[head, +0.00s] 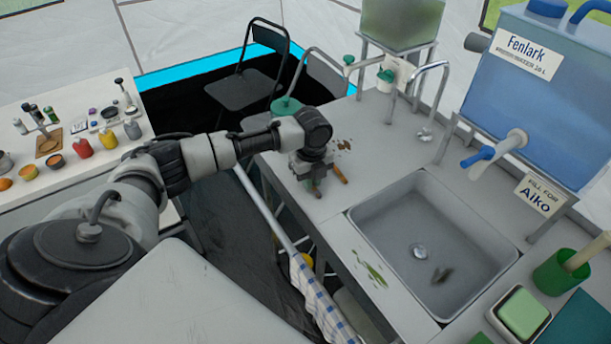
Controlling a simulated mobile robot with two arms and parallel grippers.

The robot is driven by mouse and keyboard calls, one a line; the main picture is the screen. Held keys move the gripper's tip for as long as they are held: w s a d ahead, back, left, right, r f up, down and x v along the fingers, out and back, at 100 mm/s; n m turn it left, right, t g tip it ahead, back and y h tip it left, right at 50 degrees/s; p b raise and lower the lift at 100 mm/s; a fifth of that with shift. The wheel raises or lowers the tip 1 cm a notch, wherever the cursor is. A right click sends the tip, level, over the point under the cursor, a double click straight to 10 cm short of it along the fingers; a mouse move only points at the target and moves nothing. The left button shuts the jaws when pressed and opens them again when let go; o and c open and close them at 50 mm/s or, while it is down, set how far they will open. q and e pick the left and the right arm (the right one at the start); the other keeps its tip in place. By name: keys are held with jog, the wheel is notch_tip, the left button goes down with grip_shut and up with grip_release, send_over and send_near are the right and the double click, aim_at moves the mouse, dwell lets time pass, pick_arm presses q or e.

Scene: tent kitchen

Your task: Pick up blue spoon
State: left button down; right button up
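I cannot make out a blue spoon in the head view. My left gripper (316,188) points down at the grey counter (352,118), to the left of the sink. Its fingers are small and dark here, and I cannot tell whether they are open or shut or hold anything. A brown stick-like thing (340,174) shows just to the right of the fingers; I cannot tell whether they touch it. My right gripper is out of view.
The sink (398,205) is right of the gripper. A blue water tank (545,85) with a tap stands behind it. A green cup (556,272) and a green-topped box (522,314) are at the lower right. A white table (100,165) with several jars is at left.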

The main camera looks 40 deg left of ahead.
pick_arm(q)
jog(key=shift+r, duration=0.1)
dwell(0.3)
jog(key=shift+r, duration=0.6)
notch_tip(320, 180, up, 3)
jog(key=shift+w+f+b, duration=0.1)
jog(key=shift+b, duration=0.2)
jog(key=w+d+r+b, duration=0.1)
jog(key=d+r, duration=0.5)
jog(key=d, duration=0.5)
jog(key=shift+d+r, duration=0.3)
jog(key=shift+r, duration=0.1)
dwell(0.4)
